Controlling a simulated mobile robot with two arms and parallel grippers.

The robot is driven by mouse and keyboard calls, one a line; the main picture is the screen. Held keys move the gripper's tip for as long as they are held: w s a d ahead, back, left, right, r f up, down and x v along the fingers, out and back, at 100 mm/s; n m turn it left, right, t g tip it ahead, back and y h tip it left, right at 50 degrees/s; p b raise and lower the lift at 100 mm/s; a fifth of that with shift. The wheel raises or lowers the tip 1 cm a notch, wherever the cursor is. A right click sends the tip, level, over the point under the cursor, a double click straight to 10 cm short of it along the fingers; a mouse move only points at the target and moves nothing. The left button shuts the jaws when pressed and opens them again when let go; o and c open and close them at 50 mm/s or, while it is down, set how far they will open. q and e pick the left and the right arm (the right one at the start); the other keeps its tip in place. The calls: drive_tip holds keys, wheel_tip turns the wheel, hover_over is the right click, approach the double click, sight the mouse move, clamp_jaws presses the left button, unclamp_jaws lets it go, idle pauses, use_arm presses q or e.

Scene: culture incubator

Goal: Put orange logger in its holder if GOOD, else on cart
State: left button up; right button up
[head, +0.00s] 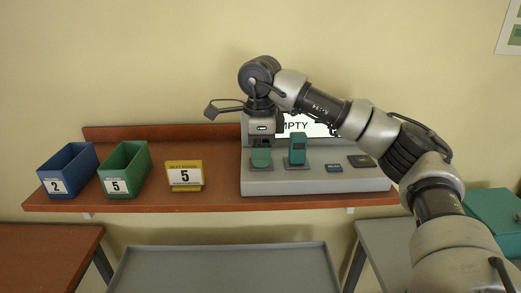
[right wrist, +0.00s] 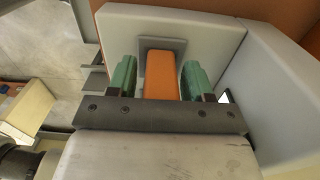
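The orange logger (right wrist: 160,75) shows in the right wrist view, upright at a grey square base on the pale console (right wrist: 115,30). My right gripper (right wrist: 160,68) has its two green fingers on either side of the logger. A narrow gap shows at the left finger; contact at the right finger is unclear. In the head view my right gripper (head: 261,158) is low at the left of the console (head: 315,186) and hides the logger. The console's screen (head: 318,130) is partly covered by my arm; "MPTY" is readable. My left gripper is not in view.
A teal device (head: 297,148) stands close right of my gripper. A yellow sign (head: 184,175) reading 5, a green bin (head: 125,170) and a blue bin (head: 68,170) are left. A grey tray-like surface (head: 225,268) is below.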

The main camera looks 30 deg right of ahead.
drive_tip(key=shift+o, duration=0.4)
drive_tip(key=shift+r, duration=0.3)
wheel_tip(320, 180, up, 10)
drive_tip(key=shift+r+p, duration=0.15)
drive_tip(key=shift+p, duration=0.2)
idle(0.3)
